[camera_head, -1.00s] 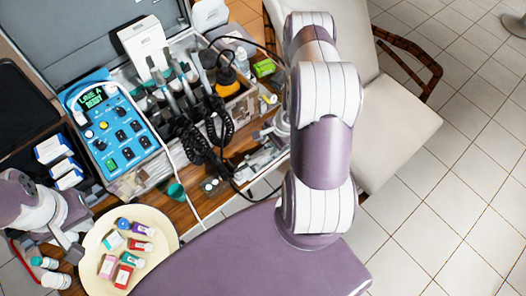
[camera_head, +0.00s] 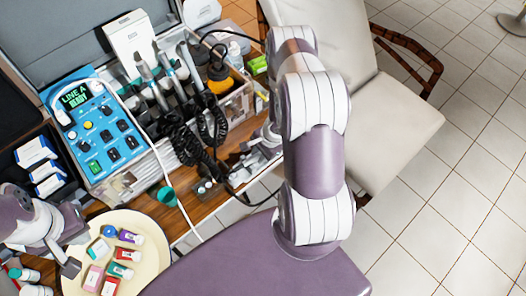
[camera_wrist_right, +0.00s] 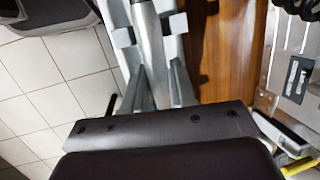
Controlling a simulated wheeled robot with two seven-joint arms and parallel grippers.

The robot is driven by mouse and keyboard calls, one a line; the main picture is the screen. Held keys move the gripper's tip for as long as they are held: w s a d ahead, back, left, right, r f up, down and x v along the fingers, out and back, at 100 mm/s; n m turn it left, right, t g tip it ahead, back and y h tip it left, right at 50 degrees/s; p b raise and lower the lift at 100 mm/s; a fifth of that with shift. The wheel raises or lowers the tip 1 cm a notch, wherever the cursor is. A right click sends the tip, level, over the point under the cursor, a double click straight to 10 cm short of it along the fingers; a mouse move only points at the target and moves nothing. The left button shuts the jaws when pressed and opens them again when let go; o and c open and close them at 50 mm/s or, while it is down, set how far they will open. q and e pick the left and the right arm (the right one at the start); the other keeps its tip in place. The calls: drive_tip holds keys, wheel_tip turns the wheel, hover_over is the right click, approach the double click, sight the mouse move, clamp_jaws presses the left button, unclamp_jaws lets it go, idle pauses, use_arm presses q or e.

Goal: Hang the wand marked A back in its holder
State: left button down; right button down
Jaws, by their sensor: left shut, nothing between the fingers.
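My right gripper (camera_wrist_right: 150,32) has its fingers shut around a smooth silver cylinder (camera_wrist_right: 147,45), which looks like a wand; no letter shows on it. In the head view this gripper (camera_head: 264,138) is low at the right side of the case, partly hidden by my arm. Several grey wands (camera_head: 150,85) stand in the holder area of the open case, with coiled black cords (camera_head: 186,142) hanging in front. Their marks are too small to read. The blue control unit (camera_head: 103,133) shows "LINE A". My left gripper (camera_head: 72,267) is shut and empty beside the round plate.
The cream plate (camera_head: 160,262) holds several small coloured bottles. A white box (camera_head: 128,38), an orange bottle (camera_head: 219,79) and a clear bin (camera_head: 238,103) crowd the case. A green cup (camera_head: 167,196) stands on the wooden table. A cream chair (camera_head: 390,135) is at right.

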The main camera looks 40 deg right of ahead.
drive_tip(key=shift+w+r+p, duration=0.1)
drive_tip(key=shift+r+p, duration=0.65)
drive_tip(key=shift+r, duration=0.2)
drive_tip(key=shift+r+p, duration=1.9)
drive_tip(key=shift+r, duration=0.9)
